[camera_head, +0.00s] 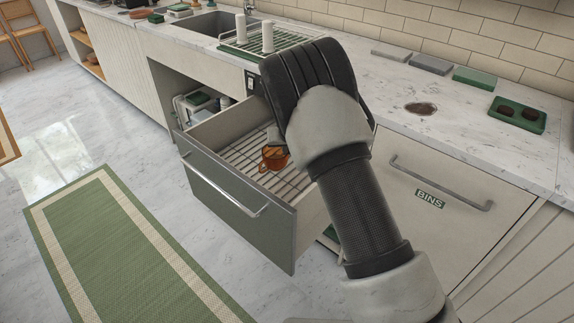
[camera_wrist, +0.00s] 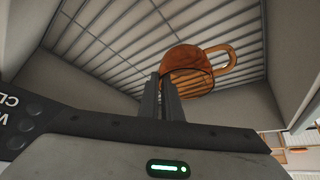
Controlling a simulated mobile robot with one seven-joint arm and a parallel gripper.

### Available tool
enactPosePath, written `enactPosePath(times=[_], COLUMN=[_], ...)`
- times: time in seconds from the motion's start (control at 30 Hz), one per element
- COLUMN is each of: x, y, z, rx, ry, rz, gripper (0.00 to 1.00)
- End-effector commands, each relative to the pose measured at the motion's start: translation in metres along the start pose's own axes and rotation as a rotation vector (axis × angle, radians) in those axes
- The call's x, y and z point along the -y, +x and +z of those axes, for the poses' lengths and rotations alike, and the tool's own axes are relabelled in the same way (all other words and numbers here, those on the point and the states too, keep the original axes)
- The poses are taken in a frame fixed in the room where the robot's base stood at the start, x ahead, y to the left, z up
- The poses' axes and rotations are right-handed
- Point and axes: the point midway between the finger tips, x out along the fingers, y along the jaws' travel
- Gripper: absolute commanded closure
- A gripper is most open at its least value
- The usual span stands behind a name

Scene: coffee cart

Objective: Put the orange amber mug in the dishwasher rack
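The orange amber mug (camera_head: 273,158) is inside the pulled-out dishwasher drawer, at or just above the wire rack (camera_head: 243,155); I cannot tell whether it touches the wires. In the wrist view the mug (camera_wrist: 188,70) shows its handle pointing right, with the rack (camera_wrist: 110,40) behind it. My gripper's two dark fingers (camera_wrist: 166,85) are close together at the mug's left wall by its rim, and look shut on that wall. In the head view my arm hides the fingers and the right part of the rack.
The drawer has a grey front (camera_head: 240,200) and pale side walls around the rack. On the counter above are a drying rack (camera_head: 270,42) with white cups, a sink (camera_head: 205,23) and a green tray (camera_head: 517,115). A closed bins drawer (camera_head: 430,198) is at right.

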Motion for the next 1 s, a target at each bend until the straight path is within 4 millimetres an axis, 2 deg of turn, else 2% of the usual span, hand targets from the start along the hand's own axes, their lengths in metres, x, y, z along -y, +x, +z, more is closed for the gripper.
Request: enactPosePath(times=[0.03, 0.27, 0.4, 0.73, 0.87, 1.0], x=[-0.001, 0.0, 0.0, 0.0, 0.0, 0.0], y=[0.011, 0.03, 0.048, 0.051, 0.051, 0.051], z=[0.007, 0.02, 0.032, 0.034, 0.034, 0.034], rx=[0.002, 0.001, 0.002, 0.001, 0.002, 0.002], ry=[0.002, 0.002, 0.003, 0.002, 0.002, 0.002], rz=[0.0, -0.001, -0.001, -0.002, -0.001, -0.002], gripper=[1.0, 1.0, 1.0, 1.0, 0.77, 0.76])
